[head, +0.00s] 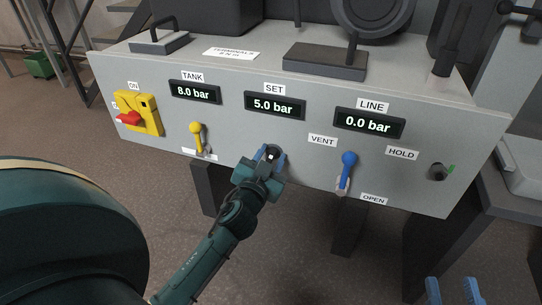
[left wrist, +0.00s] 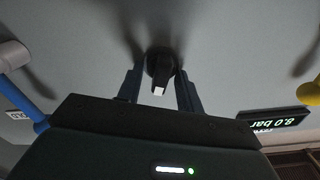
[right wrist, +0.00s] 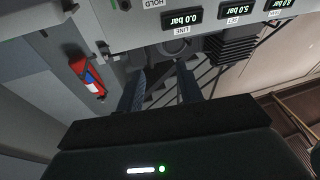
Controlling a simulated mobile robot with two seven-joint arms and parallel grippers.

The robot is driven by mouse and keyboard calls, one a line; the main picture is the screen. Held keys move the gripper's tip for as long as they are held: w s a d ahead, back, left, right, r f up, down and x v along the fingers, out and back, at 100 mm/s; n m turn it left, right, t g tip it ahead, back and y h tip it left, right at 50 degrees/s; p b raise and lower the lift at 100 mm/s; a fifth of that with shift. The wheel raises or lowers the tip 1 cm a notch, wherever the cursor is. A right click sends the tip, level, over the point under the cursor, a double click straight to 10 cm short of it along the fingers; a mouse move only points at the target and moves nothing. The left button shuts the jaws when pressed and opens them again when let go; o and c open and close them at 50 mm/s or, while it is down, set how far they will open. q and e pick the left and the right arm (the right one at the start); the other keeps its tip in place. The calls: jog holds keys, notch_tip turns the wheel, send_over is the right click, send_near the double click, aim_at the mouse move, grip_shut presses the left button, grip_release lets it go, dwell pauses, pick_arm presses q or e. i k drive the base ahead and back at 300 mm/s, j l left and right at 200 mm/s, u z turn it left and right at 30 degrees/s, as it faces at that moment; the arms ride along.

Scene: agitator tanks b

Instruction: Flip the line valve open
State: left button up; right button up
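The line valve is a blue lever (head: 348,162) on a pale pivot (head: 343,184), below the LINE display (head: 368,122), which reads 0.0 bar. The lever also shows at the left of the left wrist view (left wrist: 22,105). My left gripper (head: 269,156) is left of the lever, open, its fingers either side of a black knob (left wrist: 160,66) under the SET display. My right gripper (head: 452,290) is open and empty, low at the right, apart from the panel.
The grey panel also carries a yellow lever (head: 197,136), a yellow-and-red switch (head: 139,115), the TANK display (head: 195,92) at 8.0 bar and the SET display (head: 275,105) at 5.0 bar. A dark round knob (head: 438,171) sits at the right. Space before the blue lever is clear.

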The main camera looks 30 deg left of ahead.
aim_at(349, 158)
jog(key=k+l, duration=0.2)
jog(key=k, duration=0.3)
jog(key=k+l, duration=0.25)
jog(key=k, duration=0.2)
jog(key=k+l, duration=0.2)
jog(key=k, duration=0.3)
jog(key=l+u, duration=0.05)
